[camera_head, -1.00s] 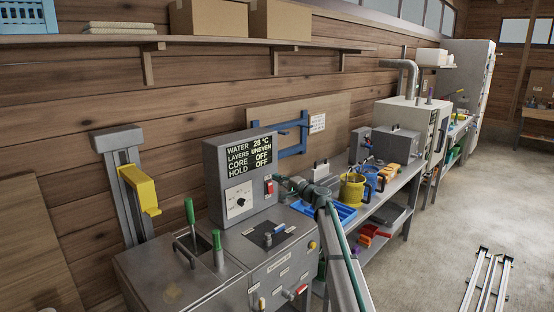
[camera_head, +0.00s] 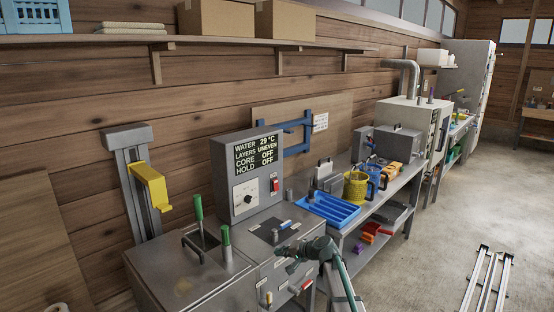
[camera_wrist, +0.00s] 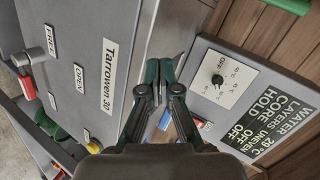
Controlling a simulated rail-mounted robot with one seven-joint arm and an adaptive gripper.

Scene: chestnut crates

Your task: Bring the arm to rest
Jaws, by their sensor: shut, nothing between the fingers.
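My gripper (camera_head: 283,254) is in front of the grey machine's control box in the head view, over the front part of the machine top. In the wrist view my gripper (camera_wrist: 164,68) has its fingertips together, with nothing between them. My arm reaches up from the bottom edge, bent at the wrist.
The grey machine (camera_head: 192,291) has green handles and a control box (camera_head: 240,176) reading 29 °C. Right of it, a bench holds a blue tray (camera_head: 331,209) and a yellow container (camera_head: 356,188). Metal rails (camera_head: 484,280) lie on open floor at right.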

